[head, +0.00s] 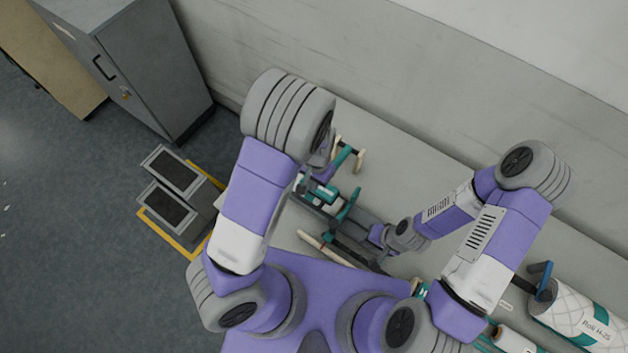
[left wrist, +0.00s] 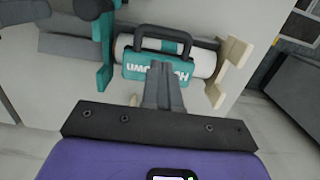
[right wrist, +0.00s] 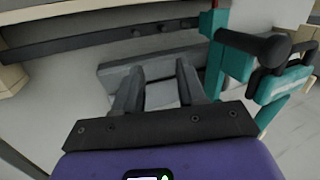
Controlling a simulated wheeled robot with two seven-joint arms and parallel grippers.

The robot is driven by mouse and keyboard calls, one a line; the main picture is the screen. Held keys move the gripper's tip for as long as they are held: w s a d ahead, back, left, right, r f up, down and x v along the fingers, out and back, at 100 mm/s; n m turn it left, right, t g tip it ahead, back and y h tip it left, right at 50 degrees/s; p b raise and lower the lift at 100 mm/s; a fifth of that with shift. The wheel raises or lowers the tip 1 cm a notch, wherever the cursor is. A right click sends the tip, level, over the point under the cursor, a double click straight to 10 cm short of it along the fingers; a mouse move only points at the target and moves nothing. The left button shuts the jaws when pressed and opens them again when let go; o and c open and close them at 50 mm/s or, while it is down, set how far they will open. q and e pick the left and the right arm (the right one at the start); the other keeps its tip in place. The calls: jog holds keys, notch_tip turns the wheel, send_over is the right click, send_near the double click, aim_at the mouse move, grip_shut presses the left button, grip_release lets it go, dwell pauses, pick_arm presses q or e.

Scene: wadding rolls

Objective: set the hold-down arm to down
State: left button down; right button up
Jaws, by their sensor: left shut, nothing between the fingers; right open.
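The hold-down arm shows in the left wrist view as a teal plate (left wrist: 158,68) lettered "HOLD DOWN", with a dark handle (left wrist: 162,34). It lies across a white roll (left wrist: 205,62) between a teal bracket and a cream end piece. I cannot tell whether plate and roll touch. My left gripper (left wrist: 163,68) is shut and empty, its tips just in front of the plate's lower edge. In the head view teal parts of the device (head: 348,205) show between my arms. My right gripper (right wrist: 155,72) is open and empty over a grey block (right wrist: 150,70), left of the teal frame (right wrist: 285,85).
Wrapped rolls (head: 575,315) lie at the right end of the grey table (head: 390,165). The wall runs behind it. A dark rail (right wrist: 100,40) crosses the right wrist view.

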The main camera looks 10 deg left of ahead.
notch_tip(320, 180, down, 3)
jog(key=b, duration=0.3)
jog(key=shift+f, duration=0.2)
pick_arm(q)
jog(key=f, duration=0.1)
jog(key=s+f, duration=0.1)
jog(key=f, duration=0.2)
jog(key=shift+s+a+f, duration=0.15)
jog(key=shift+s+a, duration=0.15)
jog(key=shift+s, duration=0.05)
pick_arm(e)
jog(key=shift+r, duration=0.1)
pick_arm(q)
notch_tip(320, 180, up, 13)
jog(key=p, duration=0.4)
jog(key=shift+w, duration=0.2)
pick_arm(e)
jog(key=r, duration=0.4)
jog(key=shift+w, duration=0.3)
jog(key=shift+s+f, duration=0.1)
